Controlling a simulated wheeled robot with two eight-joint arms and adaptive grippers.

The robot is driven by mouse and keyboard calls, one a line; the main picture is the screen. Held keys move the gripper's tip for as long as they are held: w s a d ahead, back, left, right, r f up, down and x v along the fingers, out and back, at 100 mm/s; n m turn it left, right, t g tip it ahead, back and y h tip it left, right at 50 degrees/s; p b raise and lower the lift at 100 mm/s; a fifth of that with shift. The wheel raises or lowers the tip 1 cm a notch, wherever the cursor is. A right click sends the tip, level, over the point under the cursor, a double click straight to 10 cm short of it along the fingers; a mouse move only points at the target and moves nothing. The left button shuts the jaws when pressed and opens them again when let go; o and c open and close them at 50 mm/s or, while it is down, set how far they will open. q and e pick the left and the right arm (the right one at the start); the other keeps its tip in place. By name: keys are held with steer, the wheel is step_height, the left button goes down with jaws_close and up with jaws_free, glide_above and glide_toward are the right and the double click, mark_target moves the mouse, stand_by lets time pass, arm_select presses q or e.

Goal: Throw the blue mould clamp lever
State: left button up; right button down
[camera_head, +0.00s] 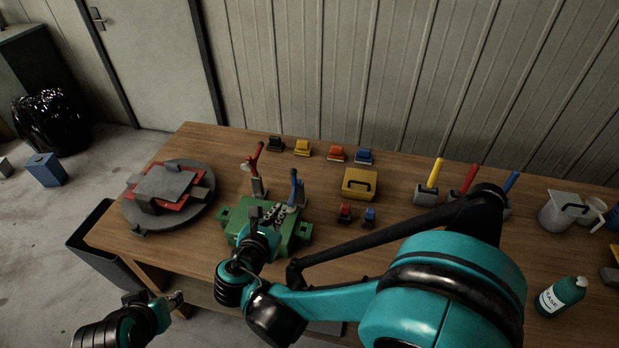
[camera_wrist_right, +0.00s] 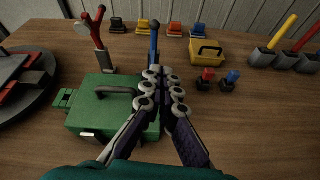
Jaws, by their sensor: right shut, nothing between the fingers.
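The blue lever (camera_head: 294,188) stands nearly upright at the back right of the green box-shaped mould (camera_head: 300,232). In the right wrist view the blue lever (camera_wrist_right: 154,38) rises just beyond my fingertips, which hide its lower part. A red lever (camera_head: 255,158) leans at the mould's back left; it also shows in the right wrist view (camera_wrist_right: 92,26). My right gripper (camera_head: 281,212) is over the mould, shut and empty, close to the blue lever; I cannot tell whether they touch. My left gripper (camera_head: 176,299) is low at the lower left, away from the table top, its fingers unclear.
A round grey turntable (camera_head: 135,213) with red and grey plates stands at left. A yellow case (camera_head: 359,183), small coloured clamps (camera_head: 302,148) and small red and blue pieces (camera_head: 345,212) lie behind and right. Holders with coloured handles (camera_head: 467,180) and a green bottle (camera_head: 561,297) are farther right.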

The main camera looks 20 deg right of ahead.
steer(key=n, duration=0.2)
steer(key=b, duration=0.4)
glide_toward(295, 175)
steer(key=shift+t, duration=0.4)
steer(key=x, duration=0.2)
steer(key=f+x, duration=0.1)
steer(key=x, duration=0.2)
steer(key=shift+d+f, duration=0.15)
steer(key=shift+w+d, duration=0.3)
steer(key=shift+w, duration=0.2)
arm_select(q)
steer(key=f, duration=0.4)
steer(key=shift+d, duration=0.3)
